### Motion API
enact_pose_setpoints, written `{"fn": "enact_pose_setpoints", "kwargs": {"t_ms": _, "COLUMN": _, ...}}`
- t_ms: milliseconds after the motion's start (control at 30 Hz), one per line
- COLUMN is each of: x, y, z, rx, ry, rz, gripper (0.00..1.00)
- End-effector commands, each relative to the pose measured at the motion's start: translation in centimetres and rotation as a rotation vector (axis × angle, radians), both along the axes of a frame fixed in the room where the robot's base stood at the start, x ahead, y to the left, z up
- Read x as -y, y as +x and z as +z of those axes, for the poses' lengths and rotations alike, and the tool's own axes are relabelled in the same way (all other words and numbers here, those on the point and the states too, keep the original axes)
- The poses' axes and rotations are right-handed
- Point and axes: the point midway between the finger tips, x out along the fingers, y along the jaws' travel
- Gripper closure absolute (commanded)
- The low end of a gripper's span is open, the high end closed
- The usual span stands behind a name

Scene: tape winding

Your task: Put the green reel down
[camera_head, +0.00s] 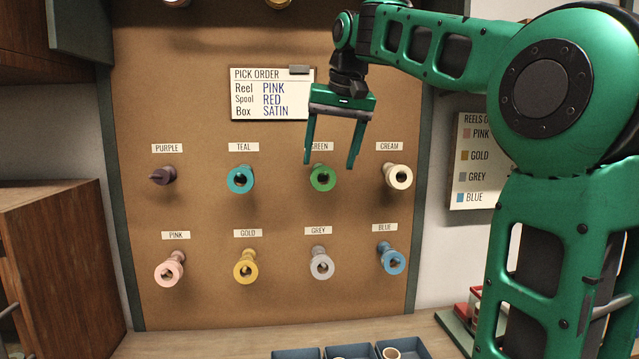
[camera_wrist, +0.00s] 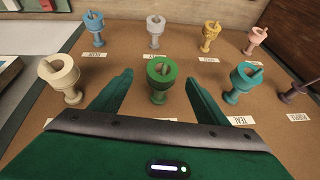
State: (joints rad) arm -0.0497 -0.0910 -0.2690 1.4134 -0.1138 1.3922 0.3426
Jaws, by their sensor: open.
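The green reel (camera_head: 322,178) hangs on its peg under the GREEN label on the board. It also shows in the wrist view (camera_wrist: 161,72), between the two fingers and a little beyond their tips. My gripper (camera_head: 328,166) is open and empty in front of the board, its fingers pointing down. In the wrist view my gripper (camera_wrist: 159,80) has its fingers spread on either side of the green reel, not visibly touching it. The left finger covers part of the GREEN label in the head view.
The teal reel (camera_head: 240,179) and cream reel (camera_head: 398,176) hang beside the green one. Pink (camera_head: 170,268), gold (camera_head: 246,267), grey (camera_head: 321,264) and blue (camera_head: 391,260) reels hang below. The PURPLE peg (camera_head: 162,176) looks bare. Blue trays (camera_head: 402,348) stand on the bench below.

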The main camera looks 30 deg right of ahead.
Motion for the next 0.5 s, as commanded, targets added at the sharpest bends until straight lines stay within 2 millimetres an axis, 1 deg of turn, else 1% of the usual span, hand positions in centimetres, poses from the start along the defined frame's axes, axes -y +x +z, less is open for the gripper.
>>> {"fn": "enact_pose_setpoints", "kwargs": {"t_ms": 300, "x": 0.0, "y": 1.9, "z": -3.6, "rx": -0.002, "ry": 0.0, "rz": 0.0, "gripper": 0.32}}
{"fn": "enact_pose_setpoints", "kwargs": {"t_ms": 400, "x": 0.0, "y": 2.2, "z": -4.4, "rx": -0.001, "ry": 0.0, "rz": 0.0, "gripper": 0.32}}
{"fn": "enact_pose_setpoints", "kwargs": {"t_ms": 500, "x": 0.0, "y": 2.3, "z": -4.6, "rx": 0.0, "ry": 0.0, "rz": 0.001, "gripper": 0.32}}
